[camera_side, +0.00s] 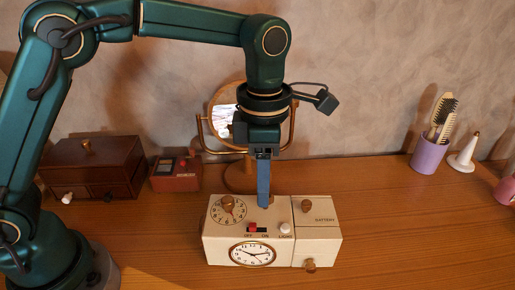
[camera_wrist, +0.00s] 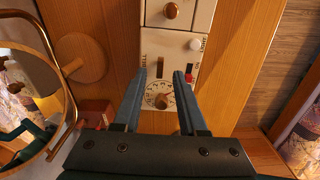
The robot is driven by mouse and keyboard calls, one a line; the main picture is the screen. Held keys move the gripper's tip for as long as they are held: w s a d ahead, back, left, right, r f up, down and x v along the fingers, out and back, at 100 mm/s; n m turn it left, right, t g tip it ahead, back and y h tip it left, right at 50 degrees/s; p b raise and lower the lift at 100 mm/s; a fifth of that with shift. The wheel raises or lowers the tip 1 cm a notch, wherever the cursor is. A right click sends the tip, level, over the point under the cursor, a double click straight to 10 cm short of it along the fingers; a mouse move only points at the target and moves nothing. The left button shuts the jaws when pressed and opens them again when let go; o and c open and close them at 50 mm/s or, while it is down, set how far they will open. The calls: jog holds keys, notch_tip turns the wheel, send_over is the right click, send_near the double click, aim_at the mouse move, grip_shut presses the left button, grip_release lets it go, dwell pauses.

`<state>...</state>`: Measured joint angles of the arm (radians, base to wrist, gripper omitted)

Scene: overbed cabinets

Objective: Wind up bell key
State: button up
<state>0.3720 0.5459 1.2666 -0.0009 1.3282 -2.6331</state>
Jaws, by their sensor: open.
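A cream clock box (camera_side: 240,228) stands on the wooden table, with a round clock face (camera_side: 253,254) on its front. Its top has a numbered dial with a brown knob (camera_side: 227,203), a red switch (camera_side: 253,227) and a white light button (camera_side: 285,228). A small brown key-like piece (camera_wrist: 161,71), probably the bell key, stands on the top beside the dial (camera_wrist: 157,94). My gripper (camera_side: 264,204) points straight down at the back of the box top. In the wrist view its two fingers (camera_wrist: 160,74) are open on either side of the brown piece; contact cannot be told.
The battery section with a brown knob (camera_side: 306,205) is on the box's right. A round mirror (camera_side: 226,103) stands behind my gripper. A dark wooden chest (camera_side: 95,165) and a small red box (camera_side: 175,172) are left. A purple brush cup (camera_side: 429,153) is right; the table before it is clear.

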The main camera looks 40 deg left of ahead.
jog(key=shift+f, duration=0.8)
grip_shut()
jog(key=shift+m, duration=0.5)
